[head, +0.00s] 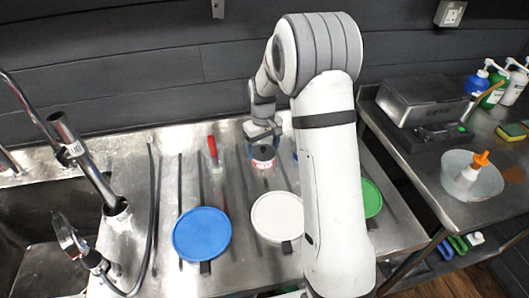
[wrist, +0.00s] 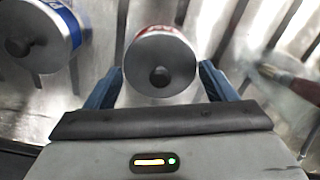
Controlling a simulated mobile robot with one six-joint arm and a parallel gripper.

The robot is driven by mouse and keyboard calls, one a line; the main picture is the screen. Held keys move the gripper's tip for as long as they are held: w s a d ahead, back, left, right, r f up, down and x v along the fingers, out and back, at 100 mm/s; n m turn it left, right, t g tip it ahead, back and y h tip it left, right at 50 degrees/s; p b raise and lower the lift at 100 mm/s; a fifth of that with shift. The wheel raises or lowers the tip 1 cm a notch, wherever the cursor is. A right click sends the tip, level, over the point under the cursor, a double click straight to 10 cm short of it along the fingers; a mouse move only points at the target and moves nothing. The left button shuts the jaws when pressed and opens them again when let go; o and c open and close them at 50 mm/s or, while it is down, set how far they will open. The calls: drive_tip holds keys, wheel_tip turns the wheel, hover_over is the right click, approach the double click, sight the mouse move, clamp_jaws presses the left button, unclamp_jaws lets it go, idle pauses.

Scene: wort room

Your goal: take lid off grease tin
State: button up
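A small tin with a red and white label (head: 263,164) stands on the steel drainboard; its label is too small to read. In the wrist view its grey lid (wrist: 146,53) is on, with a dark round knob (wrist: 159,77). My gripper (wrist: 160,75) is open, with one blue finger on each side of this tin and a small gap at both sides. In the head view my gripper (head: 262,143) is just above and around the tin's top. A second tin with a blue label (wrist: 70,22) and a similar knobbed lid is at the wrist view's upper left.
A red-handled brush (head: 212,148) stands beside the tin; its red handle also shows in the wrist view (wrist: 290,87). Blue (head: 202,234), white (head: 277,217) and green (head: 371,198) round discs lie in front. A sink (head: 40,235) is left; a side table (head: 455,212) is right.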

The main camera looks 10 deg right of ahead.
drive_tip(key=c, duration=0.6)
drive_tip(key=shift+o, duration=0.2)
